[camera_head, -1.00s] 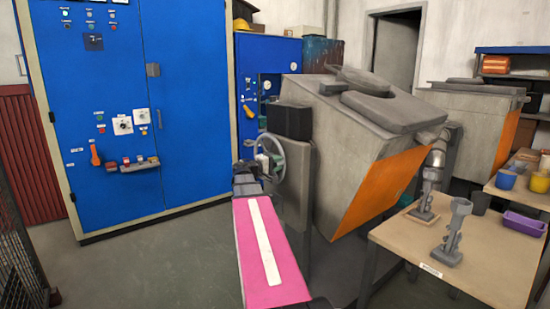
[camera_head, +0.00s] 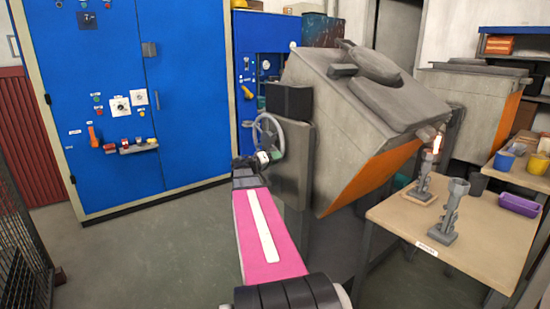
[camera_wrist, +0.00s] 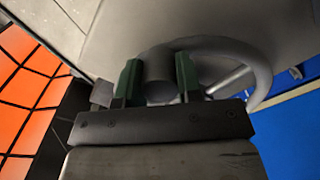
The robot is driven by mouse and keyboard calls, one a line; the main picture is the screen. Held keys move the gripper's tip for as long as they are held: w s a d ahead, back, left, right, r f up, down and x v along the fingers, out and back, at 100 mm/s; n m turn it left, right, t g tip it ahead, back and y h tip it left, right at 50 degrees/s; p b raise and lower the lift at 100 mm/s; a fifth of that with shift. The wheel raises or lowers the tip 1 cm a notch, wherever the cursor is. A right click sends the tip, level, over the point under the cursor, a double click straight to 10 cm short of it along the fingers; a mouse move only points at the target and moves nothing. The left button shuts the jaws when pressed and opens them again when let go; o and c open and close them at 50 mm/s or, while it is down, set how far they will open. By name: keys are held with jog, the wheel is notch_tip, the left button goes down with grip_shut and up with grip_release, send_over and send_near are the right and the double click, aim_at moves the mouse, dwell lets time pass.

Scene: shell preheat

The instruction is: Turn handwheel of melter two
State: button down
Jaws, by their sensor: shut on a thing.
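The grey handwheel (camera_head: 270,119) stands on the left side of a tilted, boxy grey melter (camera_head: 335,110) with a dark lid and an orange front. My gripper (camera_head: 262,157) is at the lower part of the wheel. In the wrist view, my gripper (camera_wrist: 158,78) has its two green fingers on either side of a grey round handle on the wheel, shut on it. The handwheel's rim (camera_wrist: 264,75) curves away to the right there. A bright orange-white glow (camera_head: 437,143) shows at the melter's right side, above a grey stand-like piece (camera_head: 424,180).
A table (camera_head: 390,215) at the right holds grey upright pieces and a purple tray (camera_head: 518,204). A second melter (camera_head: 460,110) stands behind. A blue cabinet (camera_head: 110,120) is at the left, with clear floor before it.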

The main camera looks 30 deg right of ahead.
dwell(0.4)
jog(key=c, duration=0.8)
grip_release()
jog(key=a, duration=1.1)
jog(key=shift+s, duration=0.4)
jog(key=shift+d, duration=0.1)
jog(key=shift+f, duration=0.1)
